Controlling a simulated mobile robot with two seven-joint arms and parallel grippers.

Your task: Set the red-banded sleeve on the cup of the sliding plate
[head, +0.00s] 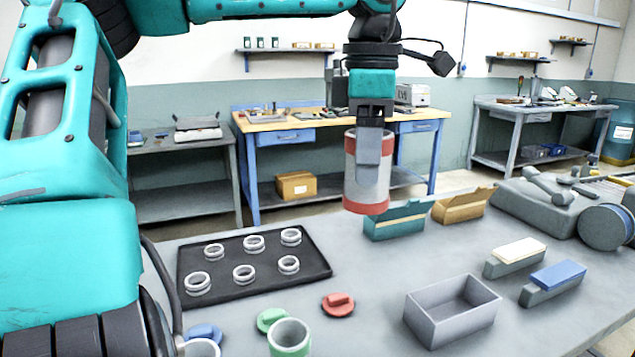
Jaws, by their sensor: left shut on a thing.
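The red-banded sleeve (367,191), a grey-white cylinder with a red band at top and bottom, hangs upright in the air above the table. My left gripper (368,148) points down and is shut on its upper wall; one finger shows on the near outer face. The sleeve is well clear of the tabletop, in front of a teal box. A grey grinder-like machine (540,207) stands at the right; its right side is cut off by the picture edge. I cannot make out the sliding plate or its cup. My right gripper is not in view.
A black tray (300,268) holds several metal rings. A green-banded sleeve (289,340), another sleeve (200,348) and red (338,305), green and blue lids lie in front. An open grey bin (452,310) and two blocks stand right. The table's middle is clear.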

